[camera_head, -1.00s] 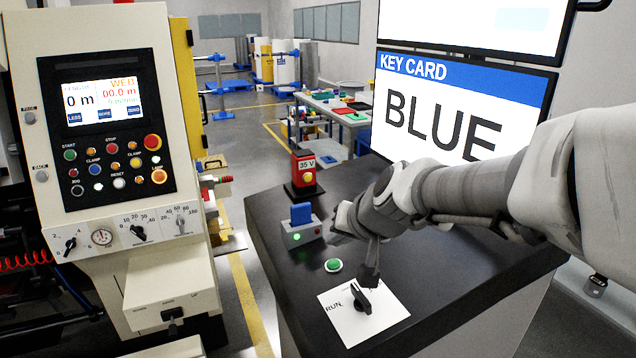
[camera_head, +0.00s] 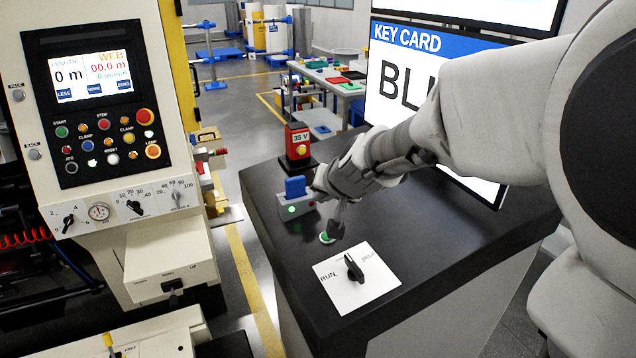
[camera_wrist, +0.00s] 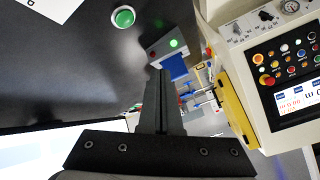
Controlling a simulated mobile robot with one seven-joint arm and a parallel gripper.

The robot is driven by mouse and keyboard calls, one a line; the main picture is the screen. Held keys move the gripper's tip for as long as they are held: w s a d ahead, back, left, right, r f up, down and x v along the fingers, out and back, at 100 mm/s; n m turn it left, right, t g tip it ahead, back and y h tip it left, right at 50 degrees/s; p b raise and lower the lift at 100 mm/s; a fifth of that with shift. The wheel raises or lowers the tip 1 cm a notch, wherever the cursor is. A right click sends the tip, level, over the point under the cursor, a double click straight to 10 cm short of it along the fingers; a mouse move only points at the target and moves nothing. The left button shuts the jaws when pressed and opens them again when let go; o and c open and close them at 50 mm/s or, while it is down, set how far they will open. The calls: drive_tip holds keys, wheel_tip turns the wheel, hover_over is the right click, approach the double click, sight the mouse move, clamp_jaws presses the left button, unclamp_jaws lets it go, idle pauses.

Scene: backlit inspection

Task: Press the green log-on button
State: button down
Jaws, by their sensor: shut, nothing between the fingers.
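The round green button (camera_head: 325,238) with a pale rim sits on the dark console top, behind the white dial plate. It also shows in the wrist view (camera_wrist: 124,18), near the top edge. My gripper (camera_head: 336,230) is shut and empty, its fingers pointing down. In the head view its tips overlap the right side of the button and hide part of it. In the wrist view the fingers (camera_wrist: 158,74) lie apart from the button in the picture. I cannot tell from the frames whether the tips touch it.
A grey card reader (camera_head: 297,211) with a lit green lamp holds a blue card (camera_head: 295,187) behind the button. A white plate (camera_head: 377,284) with a black RUN knob (camera_head: 354,268) lies in front. A red 35 V box (camera_head: 297,146) stands at the back. A monitor (camera_head: 388,95) reads KEY CARD.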

drive_tip(key=b, duration=0.8)
approach(323, 232)
drive_tip(key=shift+w+a+r+x, duration=0.1)
drive_tip(key=shift+w+r+x, duration=0.05)
drive_tip(key=shift+x, duration=0.75)
drive_tip(key=shift+w+a+r+x, duration=0.1)
drive_tip(key=shift+r+x, duration=0.05)
drive_tip(key=shift+x, duration=0.7)
drive_tip(key=shift+w+a+r+x, duration=0.1)
drive_tip(key=shift+w+r+x, duration=0.05)
drive_tip(key=shift+x, duration=0.75)
drive_tip(key=shift+d+f, duration=0.1)
drive_tip(key=shift+f, duration=0.05)
drive_tip(key=shift+f+b, duration=0.3)
drive_tip(key=shift+b, duration=0.3)
drive_tip(key=shift+d+f+b, duration=0.1)
drive_tip(key=shift+f+b, duration=0.25)
drive_tip(key=shift+b, duration=0.1)
drive_tip(key=shift+r+p, duration=0.75)
drive_tip(key=shift+r, duration=0.05)
drive_tip(key=r+p, duration=0.2)
drive_tip(key=a+r+p, duration=0.1)
drive_tip(key=r+p, duration=0.2)
drive_tip(key=shift+s, duration=0.15)
